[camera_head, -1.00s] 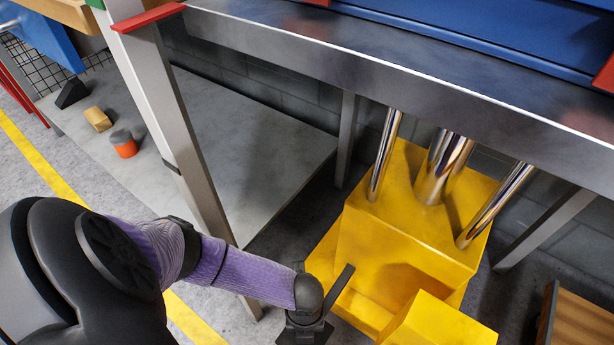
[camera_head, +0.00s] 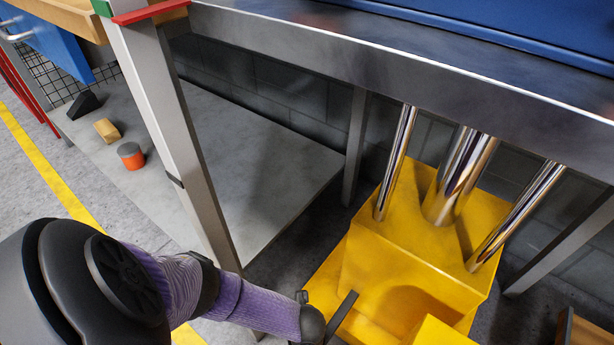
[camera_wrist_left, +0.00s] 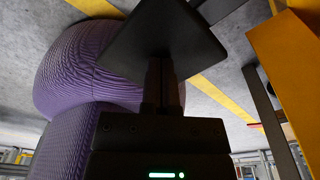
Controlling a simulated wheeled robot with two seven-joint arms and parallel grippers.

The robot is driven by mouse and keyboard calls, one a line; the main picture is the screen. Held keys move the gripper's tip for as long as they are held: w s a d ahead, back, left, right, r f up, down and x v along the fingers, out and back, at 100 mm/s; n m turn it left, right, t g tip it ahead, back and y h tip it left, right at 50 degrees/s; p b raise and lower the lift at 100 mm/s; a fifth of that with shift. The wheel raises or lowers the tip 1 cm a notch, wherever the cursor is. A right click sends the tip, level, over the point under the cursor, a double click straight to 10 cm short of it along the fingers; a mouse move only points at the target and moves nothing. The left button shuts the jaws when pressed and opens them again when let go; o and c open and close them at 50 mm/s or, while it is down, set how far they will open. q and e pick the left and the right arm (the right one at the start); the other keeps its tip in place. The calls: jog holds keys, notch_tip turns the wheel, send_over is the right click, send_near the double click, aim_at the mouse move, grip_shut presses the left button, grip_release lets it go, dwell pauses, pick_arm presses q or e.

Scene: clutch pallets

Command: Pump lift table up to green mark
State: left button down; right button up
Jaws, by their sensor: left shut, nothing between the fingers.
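The lift table's steel top (camera_head: 330,55) crosses the head view and rests on chrome columns (camera_head: 458,175) above a yellow base (camera_head: 390,275). A green mark (camera_head: 101,8) shows near the top of a grey post (camera_head: 178,150). A red bar (camera_head: 150,12) at table height overlaps the post just at the mark's lower edge. A thin black lever (camera_head: 341,316) sticks up in front of the base. My right gripper is out of view.
A blue load (camera_head: 500,30) sits on the table top. Behind the post, a low grey platform (camera_head: 225,150) holds an orange can (camera_head: 131,155), a wooden block (camera_head: 107,130) and a black wedge (camera_head: 84,105). A yellow floor line (camera_head: 50,175) runs at left. A wooden box edge (camera_head: 588,330) shows at lower right.

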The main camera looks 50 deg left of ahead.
pick_arm(q)
jog(key=shift+f, duration=0.45)
jog(key=shift+w+a+r, duration=0.3)
jog(key=shift+w+a, duration=0.2)
jog(key=shift+a, duration=0.1)
jog(key=shift+w+a+r, duration=0.3)
jog(key=shift+w+a, duration=0.2)
jog(key=shift+a, duration=0.1)
jog(key=shift+r, duration=0.15)
jog(key=r+p, duration=0.4)
jog(key=r, duration=0.1)
jog(key=shift+w+a, duration=0.2)
notch_tip(320, 180, up, 4)
jog(key=p, duration=0.3)
jog(key=shift+w+a+r, duration=0.15)
jog(key=shift+r, duration=0.1)
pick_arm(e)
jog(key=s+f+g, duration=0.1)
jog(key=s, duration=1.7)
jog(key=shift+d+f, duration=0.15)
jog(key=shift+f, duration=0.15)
